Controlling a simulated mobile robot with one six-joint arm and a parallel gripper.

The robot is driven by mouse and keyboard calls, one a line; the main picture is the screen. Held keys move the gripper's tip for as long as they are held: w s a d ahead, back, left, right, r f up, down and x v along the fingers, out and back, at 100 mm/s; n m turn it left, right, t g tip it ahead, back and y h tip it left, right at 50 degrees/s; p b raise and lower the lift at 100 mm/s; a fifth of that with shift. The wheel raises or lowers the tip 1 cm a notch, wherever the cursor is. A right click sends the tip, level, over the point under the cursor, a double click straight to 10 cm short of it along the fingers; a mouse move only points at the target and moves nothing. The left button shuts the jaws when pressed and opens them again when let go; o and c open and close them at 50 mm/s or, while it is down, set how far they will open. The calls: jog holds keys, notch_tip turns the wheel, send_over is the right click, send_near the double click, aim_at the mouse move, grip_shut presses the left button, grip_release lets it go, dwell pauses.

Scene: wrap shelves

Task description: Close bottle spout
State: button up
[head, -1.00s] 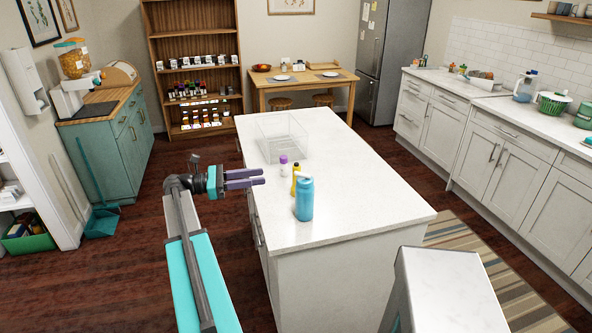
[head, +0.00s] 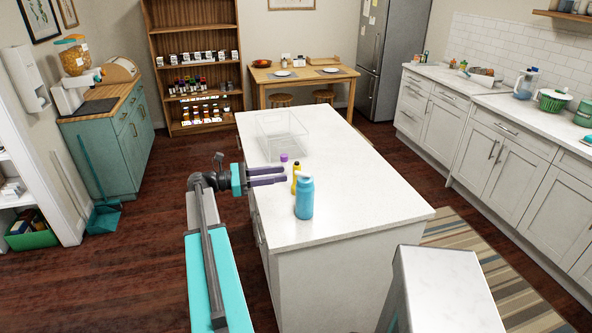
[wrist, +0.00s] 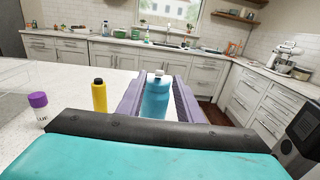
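A blue bottle (head: 305,198) stands upright near the left front of the white island top. In the wrist view the blue bottle (wrist: 156,99) appears between my two purple fingers, beyond their tips, with a small pale top. I cannot tell whether its spout is raised or shut. My gripper (head: 286,175) is open and empty, its fingers pointing right over the island's left edge. A yellow bottle (head: 297,180) with a dark cap stands just behind the blue one. A white bottle with a purple cap (head: 284,157) stands farther back, partly hidden by my fingers.
A clear open bin (head: 282,135) sits farther back on the island (head: 365,190). The island top is bare to the right of the bottles. A white counter (head: 500,100) runs along the right wall. A teal cabinet (head: 105,150) stands at the left.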

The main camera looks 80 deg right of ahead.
aim_at(295, 172)
jog(key=shift+p+x, duration=1.05)
jog(key=shift+x, duration=2.4)
grip_shut()
